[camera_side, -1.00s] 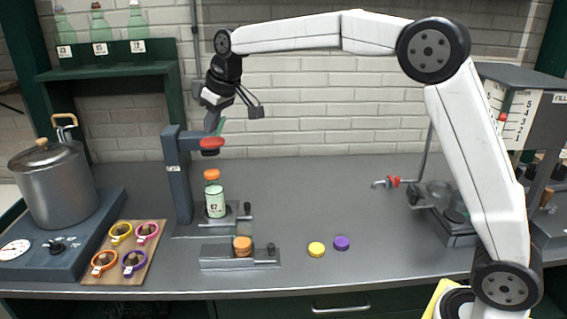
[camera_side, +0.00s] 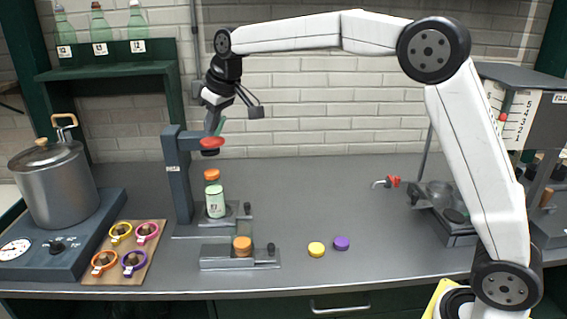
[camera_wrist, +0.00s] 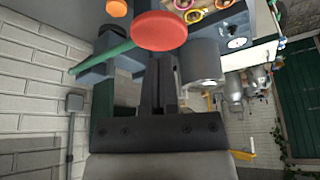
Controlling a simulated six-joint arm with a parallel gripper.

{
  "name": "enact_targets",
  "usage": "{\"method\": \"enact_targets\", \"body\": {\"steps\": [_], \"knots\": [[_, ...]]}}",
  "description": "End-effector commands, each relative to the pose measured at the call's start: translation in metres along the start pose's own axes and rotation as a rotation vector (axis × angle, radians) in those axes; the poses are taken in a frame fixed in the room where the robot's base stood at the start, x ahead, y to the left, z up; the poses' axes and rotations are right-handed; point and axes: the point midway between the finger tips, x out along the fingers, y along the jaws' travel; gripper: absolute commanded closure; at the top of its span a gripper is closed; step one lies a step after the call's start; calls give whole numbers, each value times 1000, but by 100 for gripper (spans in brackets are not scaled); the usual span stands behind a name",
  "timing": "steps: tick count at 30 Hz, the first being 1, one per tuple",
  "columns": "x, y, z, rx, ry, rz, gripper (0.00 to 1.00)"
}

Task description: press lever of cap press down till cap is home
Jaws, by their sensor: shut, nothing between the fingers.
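The cap press (camera_side: 181,178) is a dark grey post with an arm at its top. A red round knob (camera_side: 212,142) and a green bar sit at the arm's end; both also show in the wrist view, as the red disc (camera_wrist: 159,31) and the green bar (camera_wrist: 103,60). A bottle (camera_side: 215,203) with an orange cap (camera_side: 212,175) stands upright below the knob, with a gap between. My gripper (camera_side: 211,130) is shut and empty, pointing down just above the knob. I cannot tell whether its fingertips touch it.
A fixture (camera_side: 225,257) with an orange cap stack stands in front of the press. Yellow (camera_side: 316,249) and purple (camera_side: 341,243) caps lie to its right. A board of coloured rings (camera_side: 110,272) and a pot (camera_side: 55,183) are left.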

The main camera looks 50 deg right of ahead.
Motion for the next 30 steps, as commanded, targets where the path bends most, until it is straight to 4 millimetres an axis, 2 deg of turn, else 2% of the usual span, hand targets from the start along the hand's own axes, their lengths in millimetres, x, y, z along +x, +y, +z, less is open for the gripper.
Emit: {"method": "enact_targets", "body": {"steps": [11, 30], "knots": [[1, 0, 0, 0, 0, 0, 100], [16, 0, 7, 0, -1, 0, 100]]}}
